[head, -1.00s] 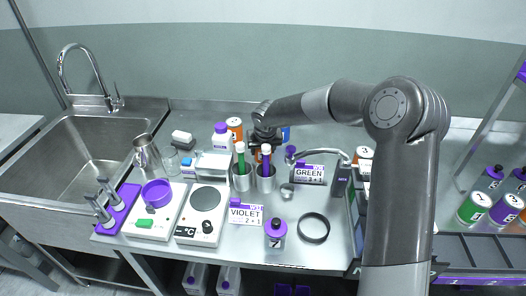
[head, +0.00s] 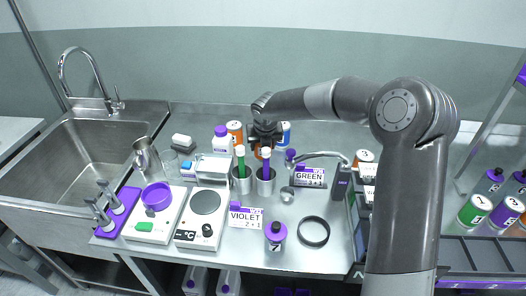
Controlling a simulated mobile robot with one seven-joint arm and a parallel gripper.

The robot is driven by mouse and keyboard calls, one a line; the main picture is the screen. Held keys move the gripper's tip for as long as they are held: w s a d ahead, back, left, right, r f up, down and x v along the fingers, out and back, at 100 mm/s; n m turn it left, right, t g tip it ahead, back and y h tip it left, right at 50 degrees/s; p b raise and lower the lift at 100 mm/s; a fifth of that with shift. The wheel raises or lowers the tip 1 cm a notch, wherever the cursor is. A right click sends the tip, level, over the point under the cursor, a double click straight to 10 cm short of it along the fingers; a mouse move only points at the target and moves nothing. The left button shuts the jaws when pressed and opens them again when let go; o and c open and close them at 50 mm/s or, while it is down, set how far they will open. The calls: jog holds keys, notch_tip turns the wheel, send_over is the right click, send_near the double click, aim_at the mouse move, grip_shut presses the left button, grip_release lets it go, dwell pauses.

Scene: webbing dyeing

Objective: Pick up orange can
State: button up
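My gripper (head: 262,142) hangs at the back middle of the bench, behind two metal cups that hold sticks. Orange shows just below it, part of an orange can (head: 259,154) mostly hidden by the gripper and the cups. Another orange and white can (head: 235,132) stands to the left of the gripper, behind a white bottle with a purple cap.
A blue can (head: 285,134) stands close to the gripper's right. The sink is at left.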

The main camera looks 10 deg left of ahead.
jog(key=s+d+r, duration=0.2)
jog(key=d+r, duration=1)
jog(key=r, duration=0.1)
jog(key=w+d+m+h, duration=0.25)
jog(key=d+m, duration=0.25)
jog(key=d, duration=0.8)
jog(key=w+d+m+h, duration=0.1)
jog(key=w+d+m, duration=0.25)
jog(key=d, duration=0.85)
jog(key=shift+m, duration=0.45)
jog(key=w+a+f, duration=0.2)
jog(key=a+f, duration=0.1)
jog(key=f, duration=0.1)
jog(key=w+a+f, duration=0.2)
jog(key=a+f, duration=0.1)
jog(key=f, duration=0.1)
jog(key=w+a+f, duration=0.2)
jog(key=a+f, duration=0.1)
jog(key=f, duration=0.1)
jog(key=shift+f, duration=2.1)
